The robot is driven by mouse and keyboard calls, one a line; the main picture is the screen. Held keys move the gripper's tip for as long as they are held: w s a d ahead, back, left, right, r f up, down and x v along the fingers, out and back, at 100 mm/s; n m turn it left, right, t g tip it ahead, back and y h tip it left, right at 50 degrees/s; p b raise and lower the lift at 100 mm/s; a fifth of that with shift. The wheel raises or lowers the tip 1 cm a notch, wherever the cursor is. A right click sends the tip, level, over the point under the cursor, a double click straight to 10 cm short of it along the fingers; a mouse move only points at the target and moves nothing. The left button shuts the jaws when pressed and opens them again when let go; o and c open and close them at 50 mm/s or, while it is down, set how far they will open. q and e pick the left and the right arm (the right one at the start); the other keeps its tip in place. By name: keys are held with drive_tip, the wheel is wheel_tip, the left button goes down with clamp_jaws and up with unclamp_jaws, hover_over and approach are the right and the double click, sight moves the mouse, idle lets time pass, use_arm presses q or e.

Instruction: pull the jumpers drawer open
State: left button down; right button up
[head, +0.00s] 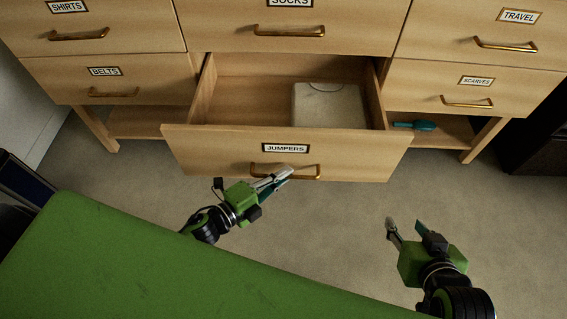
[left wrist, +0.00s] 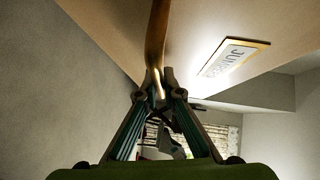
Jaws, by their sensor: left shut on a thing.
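The jumpers drawer (head: 225,145) is pulled out from the middle of the bottom row, and its inside shows. A pale folded item (head: 328,105) lies in its right half. My left gripper (head: 284,174) is shut on the brass handle (head: 305,173) below the JUMPERS label. The left wrist view shows the fingers (left wrist: 158,82) closed around the handle bar (left wrist: 157,45), with the label (left wrist: 235,57) to the right. My right gripper (head: 404,224) is open and empty over the floor, right of the drawer and apart from it.
Other drawers marked BELTS (head: 105,72), SCARVES (head: 477,81) and SOCKS (head: 290,3) are shut. A teal object (head: 415,125) lies on the low shelf at right. A dark box (head: 535,130) stands at far right. Carpet in front is clear.

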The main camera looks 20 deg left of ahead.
use_arm(q)
drive_tip(key=shift+s+d, duration=0.15)
drive_tip(key=shift+s, duration=0.45)
use_arm(e)
drive_tip(key=shift+s+d+f, duration=0.2)
drive_tip(key=shift+s+f, duration=0.15)
drive_tip(key=shift+s, duration=0.2)
use_arm(q)
drive_tip(key=c, duration=2.2)
unclamp_jaws()
drive_tip(key=shift+o, duration=0.2)
drive_tip(key=v, duration=1.2)
